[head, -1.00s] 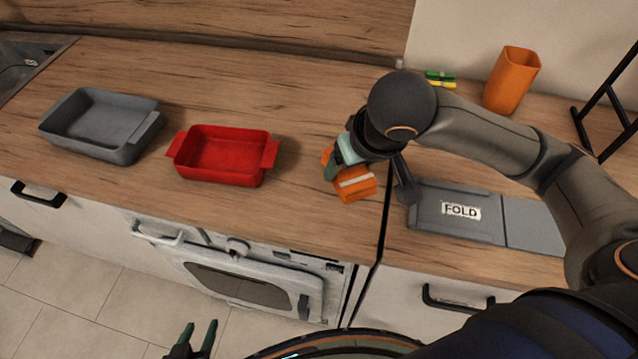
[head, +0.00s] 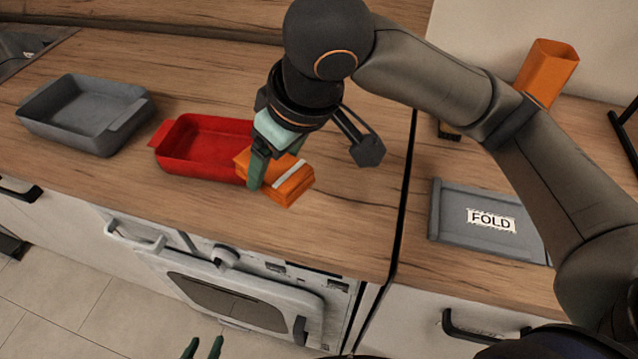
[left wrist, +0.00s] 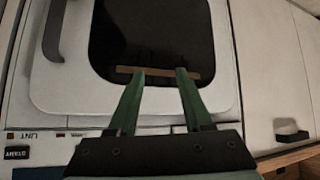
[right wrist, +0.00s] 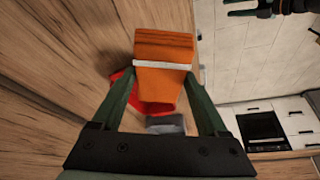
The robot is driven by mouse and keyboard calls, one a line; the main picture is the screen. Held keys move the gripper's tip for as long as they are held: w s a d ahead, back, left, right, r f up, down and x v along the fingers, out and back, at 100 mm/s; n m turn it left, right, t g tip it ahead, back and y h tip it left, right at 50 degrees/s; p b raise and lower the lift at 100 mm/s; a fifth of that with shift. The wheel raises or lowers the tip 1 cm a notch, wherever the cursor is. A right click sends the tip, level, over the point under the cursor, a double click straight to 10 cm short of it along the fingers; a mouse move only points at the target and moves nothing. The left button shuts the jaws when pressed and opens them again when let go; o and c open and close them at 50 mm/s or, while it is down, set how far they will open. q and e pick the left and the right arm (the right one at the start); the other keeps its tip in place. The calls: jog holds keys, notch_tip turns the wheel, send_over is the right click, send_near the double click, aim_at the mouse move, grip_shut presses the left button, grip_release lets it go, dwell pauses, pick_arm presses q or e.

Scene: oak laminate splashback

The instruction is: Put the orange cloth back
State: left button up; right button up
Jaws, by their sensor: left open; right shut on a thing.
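The orange cloth (head: 290,184) is a folded stack with a pale band across it. My right gripper (head: 268,172) is shut on it and holds it over the counter, by the right end of the red tray. In the right wrist view the cloth (right wrist: 164,62) sits between the two green fingertips (right wrist: 165,82). My left gripper (head: 204,348) is at the bottom edge of the head view, open and empty. In the left wrist view its fingers (left wrist: 160,72) are apart in front of the appliance door.
The red tray (head: 190,160) and a grey tray (head: 75,125) stand on the counter at left. A grey board marked FOLD (head: 455,228) lies at right. An orange container (head: 548,70) stands behind my right arm. A white appliance (head: 135,245) is below the counter.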

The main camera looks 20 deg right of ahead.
jog(key=d+f, duration=0.1)
jog(key=w+d+f+b, duration=0.1)
jog(key=d+f, duration=0.1)
jog(key=w+d+f, duration=0.1)
jog(key=d+f, duration=0.1)
jog(key=shift+d+f, duration=0.2)
jog(key=shift+d, duration=0.05)
jog(key=shift+w+d+f, duration=0.15)
jog(key=shift+d+f, duration=0.2)
jog(key=shift+f, duration=0.05)
jog(key=shift+d+f+b, duration=0.2)
jog(key=shift+f+b, duration=0.05)
jog(key=shift+b, duration=0.05)
notch_tip(320, 180, down, 3)
jog(key=shift+d+r+b, duration=0.15)
jog(key=shift+r+b, duration=0.05)
jog(key=shift+b, duration=0.2)
jog(key=shift+w+f, duration=0.1)
jog(key=shift+f, duration=0.25)
pick_arm(q)
jog(key=shift+w+d+f+h, duration=0.3)
jog(key=shift+w+d+f, duration=0.05)
jog(key=shift+d+f, duration=0.35)
jog(key=shift+r, duration=0.1)
pick_arm(e)
jog(key=shift+f, duration=0.1)
jog(key=o, duration=1.1)
pick_arm(q)
jog(key=shift+a, duration=0.15)
